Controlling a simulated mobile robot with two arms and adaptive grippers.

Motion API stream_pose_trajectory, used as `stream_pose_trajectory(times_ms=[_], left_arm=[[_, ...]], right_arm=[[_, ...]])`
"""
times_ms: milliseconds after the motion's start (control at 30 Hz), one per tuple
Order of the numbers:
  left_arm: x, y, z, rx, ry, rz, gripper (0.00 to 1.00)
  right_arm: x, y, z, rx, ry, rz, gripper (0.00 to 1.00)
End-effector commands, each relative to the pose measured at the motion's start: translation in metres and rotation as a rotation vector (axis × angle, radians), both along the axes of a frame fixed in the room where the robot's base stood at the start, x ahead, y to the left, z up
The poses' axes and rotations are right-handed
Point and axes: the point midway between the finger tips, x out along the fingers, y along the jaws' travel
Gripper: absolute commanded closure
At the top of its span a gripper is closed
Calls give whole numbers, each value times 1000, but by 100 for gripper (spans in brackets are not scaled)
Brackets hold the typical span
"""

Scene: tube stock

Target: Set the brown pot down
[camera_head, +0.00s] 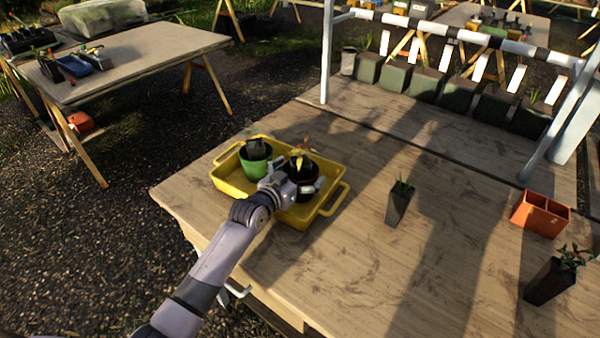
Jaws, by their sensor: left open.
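The dark brown pot (299,168) holds a small plant with yellowish and reddish leaves. It stands upright in the right part of the yellow tray (334,199) on the wooden table. My left gripper (305,187) is open at the near side of the brown pot, with its fingers close against it. The gripper hides the pot's lower near side, so I cannot tell whether the fingers touch it. My right gripper is out of view.
A green pot (254,169) stands left of the brown pot in the tray. A dark square pot (399,205), an orange divided box (540,214) and another dark pot (549,281) stand to the right. The table (370,270) is clear in front.

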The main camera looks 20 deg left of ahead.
Motion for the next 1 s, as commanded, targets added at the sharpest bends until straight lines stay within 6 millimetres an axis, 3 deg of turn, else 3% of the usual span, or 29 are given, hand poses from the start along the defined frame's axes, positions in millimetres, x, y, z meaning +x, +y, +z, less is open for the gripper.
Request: stream_pose_trajectory(times_ms=[367,800,1000], left_arm=[[-7,2,3,0,-1,0,2],[-88,20,19,1,2,0,2],[-110,25,25,1,0,0,2]], right_arm=[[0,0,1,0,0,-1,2],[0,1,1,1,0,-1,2],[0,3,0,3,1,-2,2]])
